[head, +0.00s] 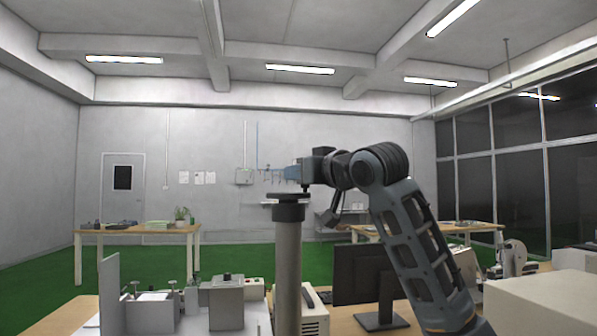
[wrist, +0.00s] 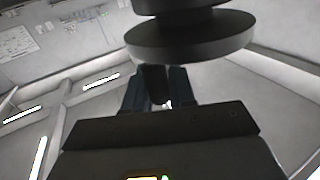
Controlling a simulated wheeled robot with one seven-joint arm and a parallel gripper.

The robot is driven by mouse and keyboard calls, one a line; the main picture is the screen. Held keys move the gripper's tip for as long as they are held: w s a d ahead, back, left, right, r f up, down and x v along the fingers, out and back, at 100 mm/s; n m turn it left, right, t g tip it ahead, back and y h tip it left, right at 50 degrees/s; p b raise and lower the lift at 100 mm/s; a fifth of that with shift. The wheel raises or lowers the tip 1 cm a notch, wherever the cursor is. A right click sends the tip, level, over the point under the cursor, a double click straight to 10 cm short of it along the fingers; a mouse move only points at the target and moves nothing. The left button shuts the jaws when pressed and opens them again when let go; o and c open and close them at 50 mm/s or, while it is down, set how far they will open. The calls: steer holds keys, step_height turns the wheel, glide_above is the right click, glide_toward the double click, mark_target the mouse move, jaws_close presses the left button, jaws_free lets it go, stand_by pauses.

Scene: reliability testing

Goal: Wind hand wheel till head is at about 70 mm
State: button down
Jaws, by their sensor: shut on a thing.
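The hand wheel (head: 288,197) is a dark flat disc with a hub under it, on top of a thick grey column (head: 288,265). In the wrist view the hand wheel (wrist: 190,38) is a large dark disc at the top, seen upside down. A small dark handle (wrist: 156,84) stands out from its face near the rim. My gripper (head: 305,187) comes from the right, above the wheel's right side. In the wrist view my gripper (wrist: 155,90) is shut on the handle, one finger on each side. The stand's head and any millimetre scale cannot be made out.
A grey bench device (head: 227,300) stands left of the column. A white box-shaped unit (head: 314,312) is just right of it. A dark monitor (head: 363,275) stands under my arm, and a large pale box (head: 540,303) is at the right.

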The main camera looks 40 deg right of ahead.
steer(key=m+h, duration=0.1)
steer(key=h, duration=0.1)
steer(key=m+g+h, duration=0.1)
steer(key=m+h, duration=0.1)
steer(key=m+g+h+p, duration=0.1)
steer(key=h, duration=0.1)
steer(key=shift+s+a, duration=0.4)
steer(key=shift+s+a+m+g+h+p, duration=0.1)
steer(key=shift+s+m+g+h+p, duration=0.1)
steer(key=shift+m+g+h, duration=0.75)
steer(key=shift+s+m+g+h+p, duration=0.1)
steer(key=shift+s+m+g+h, duration=0.05)
steer(key=shift+m+g+h, duration=0.8)
steer(key=shift+h, duration=0.3)
steer(key=c, duration=1)
jaws_free()
steer(key=shift+c, duration=0.2)
steer(key=shift+s+a, duration=0.1)
steer(key=b+v, duration=0.1)
steer(key=v, duration=0.6)
steer(key=shift+s+a, duration=0.2)
steer(key=shift+a, duration=0.05)
